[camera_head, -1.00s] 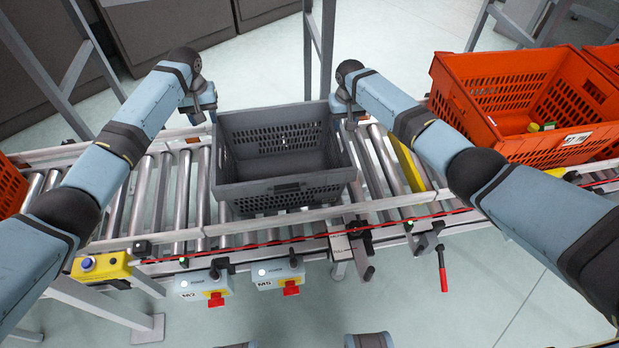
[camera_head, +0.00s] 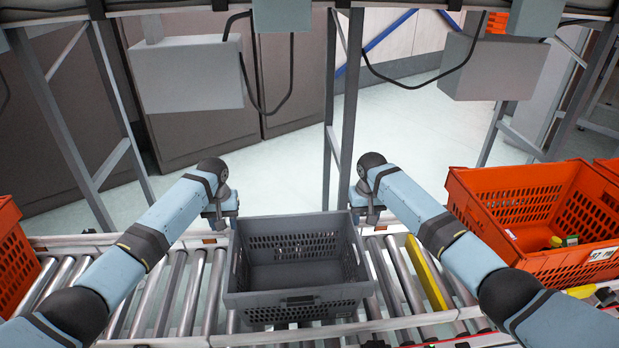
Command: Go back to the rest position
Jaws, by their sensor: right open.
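A grey, empty-looking tote (camera_head: 297,302) with slotted walls sits upright on the roller conveyor, low in the middle of the head view. My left gripper (camera_head: 217,225) points down just outside its far left corner. Its fingers overlap in this view, so I cannot tell whether it is open. My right gripper (camera_head: 372,222) is open and points down beside the far right corner. A gap shows between the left gripper and the tote; whether the right one touches it is hard to see.
An orange tote (camera_head: 560,262) holding a few small items stands at the right, another orange tote (camera_head: 15,255) at the left edge. A yellow bar (camera_head: 427,272) lies across the rollers. Grey boxes (camera_head: 190,75) with cables hang from a frame above the clear floor (camera_head: 280,170).

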